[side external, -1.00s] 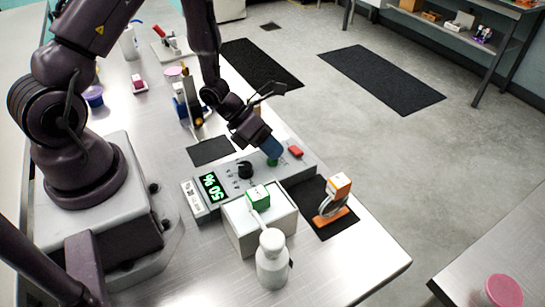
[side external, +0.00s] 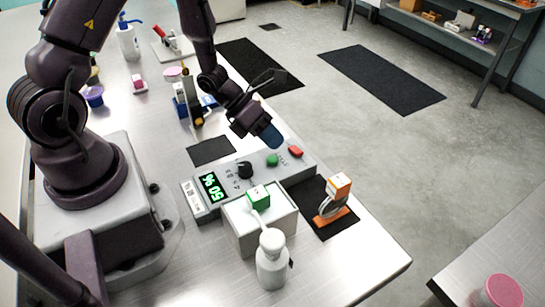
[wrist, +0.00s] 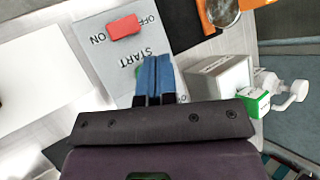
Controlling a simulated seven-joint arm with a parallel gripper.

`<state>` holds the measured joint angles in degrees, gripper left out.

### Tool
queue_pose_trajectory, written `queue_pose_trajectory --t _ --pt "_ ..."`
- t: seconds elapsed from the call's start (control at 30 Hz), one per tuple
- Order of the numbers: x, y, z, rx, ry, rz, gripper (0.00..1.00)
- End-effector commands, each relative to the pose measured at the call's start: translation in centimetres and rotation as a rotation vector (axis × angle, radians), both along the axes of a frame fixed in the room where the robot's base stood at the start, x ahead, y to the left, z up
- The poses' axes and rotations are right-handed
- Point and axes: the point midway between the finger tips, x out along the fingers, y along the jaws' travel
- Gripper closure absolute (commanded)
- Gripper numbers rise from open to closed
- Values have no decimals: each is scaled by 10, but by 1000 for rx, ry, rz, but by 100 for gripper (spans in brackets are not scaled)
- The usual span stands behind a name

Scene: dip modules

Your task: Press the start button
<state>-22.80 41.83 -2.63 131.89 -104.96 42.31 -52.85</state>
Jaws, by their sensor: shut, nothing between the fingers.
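The control box (side external: 222,199) lies on the table with a lit green number display (side external: 212,186), a black knob (side external: 245,169), a green start button (side external: 272,160) and a red switch (side external: 296,152). My gripper (side external: 273,138) is shut and empty, with its blue fingertips above the green button and a visible gap between them. In the wrist view, the blue fingers (wrist: 153,78) partly cover the green button (wrist: 139,71) beside the START label. The red switch (wrist: 123,27) shows there between ON and OFF.
A white box (side external: 247,233) with a green-topped item stands in front of the control box, beside a white bottle (side external: 271,262). An orange stand (side external: 335,207) is at the right on a black mat (side external: 323,228). Bare table (side external: 345,266) lies at the front right.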

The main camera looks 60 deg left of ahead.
Motion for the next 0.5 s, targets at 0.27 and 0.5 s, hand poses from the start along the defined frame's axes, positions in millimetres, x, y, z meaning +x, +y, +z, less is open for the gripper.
queue_pose_trajectory --t 0.27,0.5 --pt "0 0 28 2 -3 1 100" --pt "-1 0 37 1 1 1 100"
